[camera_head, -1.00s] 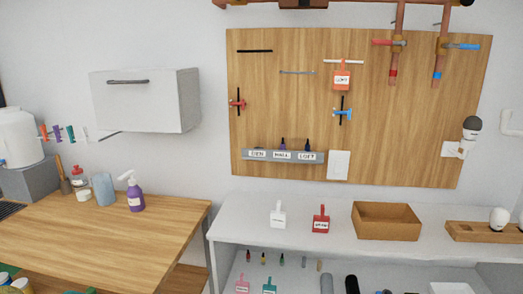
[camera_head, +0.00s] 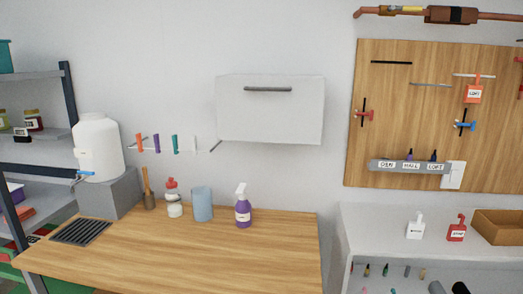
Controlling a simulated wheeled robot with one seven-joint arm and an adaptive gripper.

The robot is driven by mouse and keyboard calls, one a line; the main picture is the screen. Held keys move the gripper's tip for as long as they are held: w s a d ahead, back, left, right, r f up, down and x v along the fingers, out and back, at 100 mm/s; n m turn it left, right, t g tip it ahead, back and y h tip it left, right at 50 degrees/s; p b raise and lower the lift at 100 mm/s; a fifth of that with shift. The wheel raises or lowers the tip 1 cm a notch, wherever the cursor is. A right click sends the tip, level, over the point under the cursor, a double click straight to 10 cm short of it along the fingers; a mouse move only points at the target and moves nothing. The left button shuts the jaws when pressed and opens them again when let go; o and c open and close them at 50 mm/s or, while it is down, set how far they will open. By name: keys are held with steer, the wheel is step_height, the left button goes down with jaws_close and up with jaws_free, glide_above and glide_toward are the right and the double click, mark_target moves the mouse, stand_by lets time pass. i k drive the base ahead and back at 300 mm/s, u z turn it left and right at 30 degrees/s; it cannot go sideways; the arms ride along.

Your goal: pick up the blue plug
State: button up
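I cannot pick out a blue plug for certain. Two small dark upright pieces stand in the grey labelled rack (camera_head: 372,165) on the pegboard at the right. One is above the "HALL" label, and a dark bluish piece (camera_head: 435,155) is above the "LOFT" label. Both are too small to identify. A blue-handled clamp (camera_head: 465,125) hangs higher on the same board. Several small coloured pieces hang under the white shelf top, one of them green (camera_head: 386,269). My gripper is not in view.
A wooden counter (camera_head: 270,240) holds a purple spray bottle (camera_head: 243,210), a pale blue cup (camera_head: 202,204) and a white dispenser (camera_head: 97,148) on a grey block. A white cabinet (camera_head: 270,115) hangs above. The shelf unit (camera_head: 365,218) stands right, beyond a gap. The counter's front is clear.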

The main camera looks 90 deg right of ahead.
mark_target(434, 158)
steer(key=i, duration=0.3)
steer(key=z, duration=3.6)
steer(key=i, duration=0.25)
steer(key=u, duration=0.15)
